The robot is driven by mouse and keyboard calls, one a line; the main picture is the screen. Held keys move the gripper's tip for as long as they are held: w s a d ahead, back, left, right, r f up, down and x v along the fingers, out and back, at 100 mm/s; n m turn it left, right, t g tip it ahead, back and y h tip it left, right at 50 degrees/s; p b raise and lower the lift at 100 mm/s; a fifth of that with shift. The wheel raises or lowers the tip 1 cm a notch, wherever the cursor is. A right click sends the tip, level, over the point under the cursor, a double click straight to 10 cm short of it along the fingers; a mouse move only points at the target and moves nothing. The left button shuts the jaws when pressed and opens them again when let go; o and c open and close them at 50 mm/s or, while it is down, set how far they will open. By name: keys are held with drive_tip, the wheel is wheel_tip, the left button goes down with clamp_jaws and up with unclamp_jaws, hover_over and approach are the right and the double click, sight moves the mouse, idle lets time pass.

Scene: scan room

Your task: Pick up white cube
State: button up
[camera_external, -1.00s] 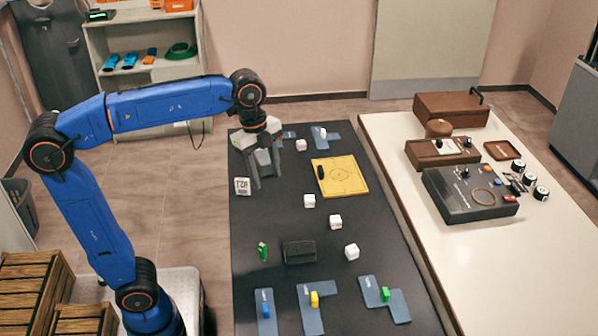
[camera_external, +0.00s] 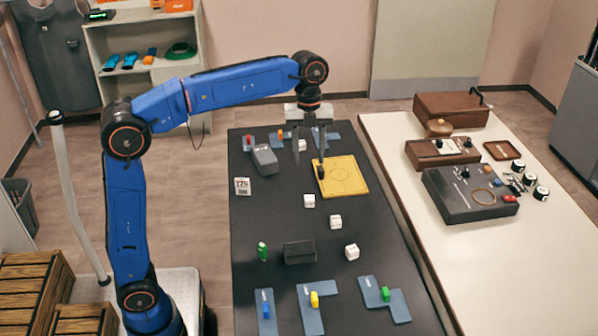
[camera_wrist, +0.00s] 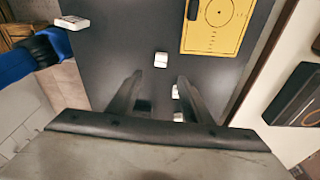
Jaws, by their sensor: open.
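Several white cubes stand on the dark table mat. One cube (camera_external: 302,145) is at the far end, seen between the fingers of my gripper (camera_external: 309,158). Another cube (camera_external: 309,201) is left of the yellow board's near side, and two more, a cube (camera_external: 335,222) and a cube (camera_external: 352,251), lie nearer the camera. My gripper is open and empty, pointing down above the mat near the yellow board. In the wrist view one cube (camera_wrist: 161,60) shows between the open fingertips (camera_wrist: 160,78). Two others are partly hidden by the right finger.
A yellow board (camera_external: 342,177) with a black piece lies on the mat. A grey device (camera_external: 265,160), a white printed block (camera_external: 242,186), a dark holder (camera_external: 299,252) and a green piece (camera_external: 262,251) stand around. Blue-grey plates with coloured pegs line the near and far ends. A white table (camera_external: 462,250) is at right.

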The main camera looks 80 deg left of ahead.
sight(310, 198)
drive_tip(key=f, duration=0.4)
drive_tip(key=d+f, duration=0.1)
drive_tip(key=f, duration=0.4)
drive_tip(key=d+f, duration=0.1)
drive_tip(key=f, duration=0.3)
drive_tip(key=shift+d+f, duration=0.15)
drive_tip(key=c, duration=1.1)
